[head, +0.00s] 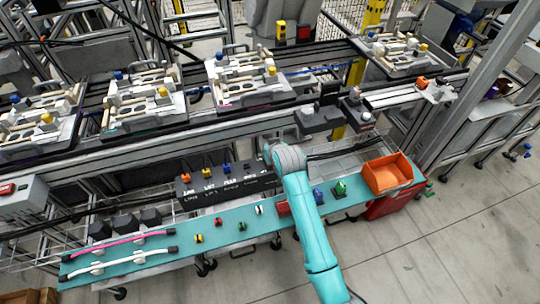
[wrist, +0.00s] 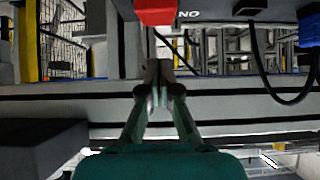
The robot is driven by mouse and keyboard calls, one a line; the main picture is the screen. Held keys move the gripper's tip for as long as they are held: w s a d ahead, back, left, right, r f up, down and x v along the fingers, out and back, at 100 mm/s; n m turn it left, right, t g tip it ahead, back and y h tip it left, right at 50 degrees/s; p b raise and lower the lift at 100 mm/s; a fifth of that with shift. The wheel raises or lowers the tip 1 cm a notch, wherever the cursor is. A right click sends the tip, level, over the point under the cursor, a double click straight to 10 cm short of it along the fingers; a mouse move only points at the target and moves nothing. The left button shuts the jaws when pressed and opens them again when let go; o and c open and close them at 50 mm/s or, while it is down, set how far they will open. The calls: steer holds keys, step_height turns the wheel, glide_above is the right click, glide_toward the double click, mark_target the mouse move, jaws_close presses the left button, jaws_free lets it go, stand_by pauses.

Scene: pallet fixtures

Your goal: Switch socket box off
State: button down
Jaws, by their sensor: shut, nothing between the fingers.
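The socket box (head: 225,184) is a long dark box with white lettering and orange, yellow and blue plugs on top, behind the teal bench. Its right end is hidden behind my arm in the head view. In the wrist view the box's dark face (wrist: 222,13) crosses the top edge, with upside-down "ON" lettering. A red switch (wrist: 156,12) sits beside the lettering, cut off by the frame. My gripper (wrist: 158,68) is shut and empty, with its tips just below the red switch in the picture and a gap between. In the head view the fingers are hidden.
A black cable (wrist: 268,80) loops down beside my gripper, near a blue plug (wrist: 309,30). The teal bench (head: 150,252) holds small coloured parts and pink and white cables. An orange bin (head: 390,172) stands at its right end. Pallet fixtures (head: 245,85) line the conveyor behind.

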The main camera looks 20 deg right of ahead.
steer(key=s+r, duration=0.5)
steer(key=r, duration=0.4)
steer(key=shift+s+r, duration=0.2)
steer(key=shift+s, duration=0.05)
steer(key=s+f+t, duration=0.1)
steer(key=s+f, duration=0.5)
steer(key=s, duration=0.7)
steer(key=s+f+t, duration=0.1)
steer(key=s+f, duration=0.6)
steer(key=s, duration=0.6)
steer(key=s+r+t, duration=0.1)
steer(key=s+r, duration=0.5)
steer(key=s, duration=0.6)
steer(key=s+r+t, duration=0.1)
steer(key=s+r, duration=0.4)
steer(key=s, duration=0.8)
steer(key=shift+r+t, duration=0.3)
steer(key=shift+r, duration=0.05)
